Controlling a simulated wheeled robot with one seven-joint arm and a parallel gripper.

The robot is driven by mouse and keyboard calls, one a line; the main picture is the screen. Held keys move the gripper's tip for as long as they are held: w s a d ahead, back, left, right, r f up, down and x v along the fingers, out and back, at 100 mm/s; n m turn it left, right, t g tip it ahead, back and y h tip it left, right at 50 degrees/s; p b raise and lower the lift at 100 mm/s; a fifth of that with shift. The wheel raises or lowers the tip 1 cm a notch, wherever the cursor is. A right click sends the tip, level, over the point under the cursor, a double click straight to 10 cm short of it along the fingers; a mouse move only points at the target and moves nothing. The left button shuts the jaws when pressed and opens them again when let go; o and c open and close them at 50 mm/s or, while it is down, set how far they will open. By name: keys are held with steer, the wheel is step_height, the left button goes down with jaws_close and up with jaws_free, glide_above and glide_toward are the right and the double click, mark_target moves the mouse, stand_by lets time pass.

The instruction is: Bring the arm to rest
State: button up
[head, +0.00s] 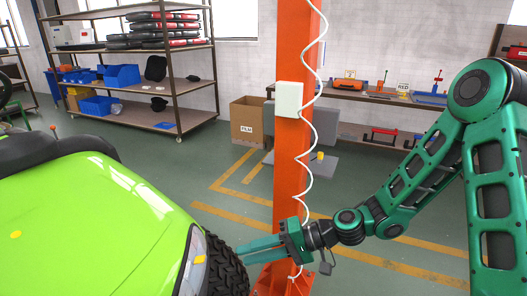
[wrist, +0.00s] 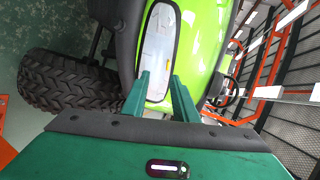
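My green arm (head: 430,160) reaches in from the right in the head view and bends down to the left, away from any folded pose. My gripper (head: 241,249) points left toward the front of a green cart (head: 95,215), beside its headlight and black tyre. In the wrist view my gripper (wrist: 159,78) shows two fingers apart with nothing held between them. The cart's headlight (wrist: 157,45) shows just beyond the fingertips. I cannot tell whether the fingers touch the cart.
An orange post (head: 291,160) with a white box and coiled cable stands right beside my gripper. The tyre (wrist: 65,82) is left of the fingers in the wrist view. Shelving (head: 140,60), a cardboard box (head: 247,121) and a workbench (head: 370,94) stand behind. Floor beyond is mostly clear.

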steer(key=s+d+h, duration=0.2)
steer(key=d+h, duration=0.3)
steer(key=d, duration=1)
steer(key=s+d+h, duration=0.2)
steer(key=d+h, duration=0.4)
steer(key=d, duration=0.9)
steer(key=s+d+r+m+h, duration=0.2)
steer(key=s+d+r+m, duration=0.5)
steer(key=s+d, duration=0.8)
step_height(320, 180, up, 3)
steer(key=shift+s+r, duration=0.2)
steer(key=shift+s, duration=0.5)
